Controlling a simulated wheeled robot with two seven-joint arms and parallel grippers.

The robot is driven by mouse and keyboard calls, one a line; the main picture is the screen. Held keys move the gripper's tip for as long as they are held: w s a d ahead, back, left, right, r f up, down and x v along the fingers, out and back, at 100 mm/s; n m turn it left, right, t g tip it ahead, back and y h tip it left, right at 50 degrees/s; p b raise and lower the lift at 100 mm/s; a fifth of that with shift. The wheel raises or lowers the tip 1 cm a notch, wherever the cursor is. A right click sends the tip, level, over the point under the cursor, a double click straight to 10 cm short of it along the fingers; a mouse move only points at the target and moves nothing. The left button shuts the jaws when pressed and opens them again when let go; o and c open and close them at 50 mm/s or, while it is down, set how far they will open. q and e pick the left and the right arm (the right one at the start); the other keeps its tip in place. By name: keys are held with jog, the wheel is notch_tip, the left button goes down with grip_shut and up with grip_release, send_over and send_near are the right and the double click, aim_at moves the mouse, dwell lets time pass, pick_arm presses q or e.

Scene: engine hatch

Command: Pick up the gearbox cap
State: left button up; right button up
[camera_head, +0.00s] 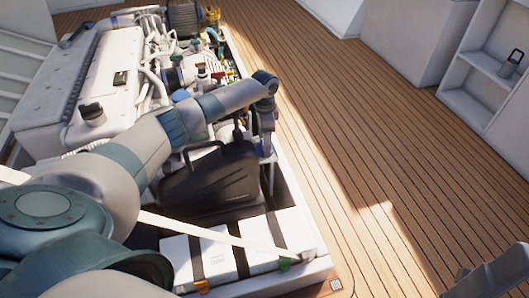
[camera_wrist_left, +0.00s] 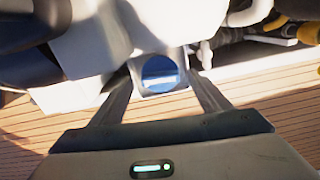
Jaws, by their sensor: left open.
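The blue round cap (camera_wrist_left: 160,73), which looks like the gearbox cap, sits on a pale block in the left wrist view. My left gripper (camera_wrist_left: 160,92) is open, with one finger to each side of the cap. I cannot tell whether the fingers touch it. In the head view my left gripper (camera_head: 267,135) points down beside the engine, near the right edge of the hatch. The cap cannot be made out there.
The white engine (camera_head: 75,85) fills the upper left. A black case (camera_head: 212,180) stands close to my left gripper, and a strapped white box (camera_head: 225,258) lies in front of it. The wooden deck (camera_head: 340,130) to the right is mostly clear, with white shelves (camera_head: 490,75) beyond.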

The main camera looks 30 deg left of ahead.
pick_arm(q)
jog(key=shift+f, duration=0.1)
dwell(0.4)
jog(key=c, duration=1.2)
jog(key=shift+o, duration=0.2)
